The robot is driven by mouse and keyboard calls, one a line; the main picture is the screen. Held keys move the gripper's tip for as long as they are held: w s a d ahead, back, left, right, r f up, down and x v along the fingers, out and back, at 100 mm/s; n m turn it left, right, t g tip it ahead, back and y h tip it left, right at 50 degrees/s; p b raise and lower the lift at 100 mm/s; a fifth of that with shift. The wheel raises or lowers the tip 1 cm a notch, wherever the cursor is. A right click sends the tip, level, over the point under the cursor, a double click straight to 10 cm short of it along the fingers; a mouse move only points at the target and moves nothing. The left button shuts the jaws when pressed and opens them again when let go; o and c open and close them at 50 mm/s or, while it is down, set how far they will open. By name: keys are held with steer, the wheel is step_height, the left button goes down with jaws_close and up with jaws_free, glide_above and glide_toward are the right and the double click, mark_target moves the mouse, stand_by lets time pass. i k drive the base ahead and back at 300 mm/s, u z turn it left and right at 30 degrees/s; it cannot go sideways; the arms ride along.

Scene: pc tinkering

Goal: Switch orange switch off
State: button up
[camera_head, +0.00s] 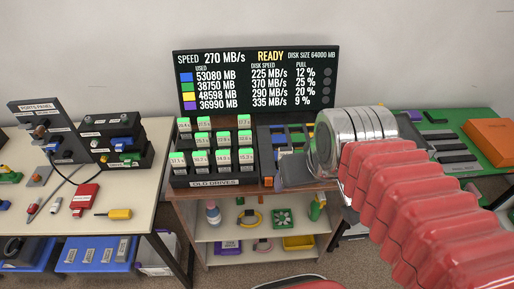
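A small orange piece (268,181) shows at the front edge of the middle table, just right of the "OLD DRIVES" rack. It may be the orange switch, but it is too small to tell its position. My gripper (294,171) shows only as a grey, blurred shape at the end of my silver wrist, close to the right of the orange piece. I cannot make out its fingers, whether they touch anything, or whether they are open. My wrist and red arm cover the right part of the middle table.
The "OLD DRIVES" rack (214,158) holds several drives with green labels. Behind it stands a black screen (257,80) reading "READY". Coloured drive slots (289,137) lie beside my wrist. A left table (120,190) holds tools and a ports panel (43,133). An orange box (489,136) sits far right.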

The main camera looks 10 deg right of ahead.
mark_target(268, 181)
steer(key=u, duration=0.65)
steer(key=k, duration=1)
steer(key=z, duration=0.35)
steer(key=i, duration=0.5)
steer(key=z, duration=0.05)
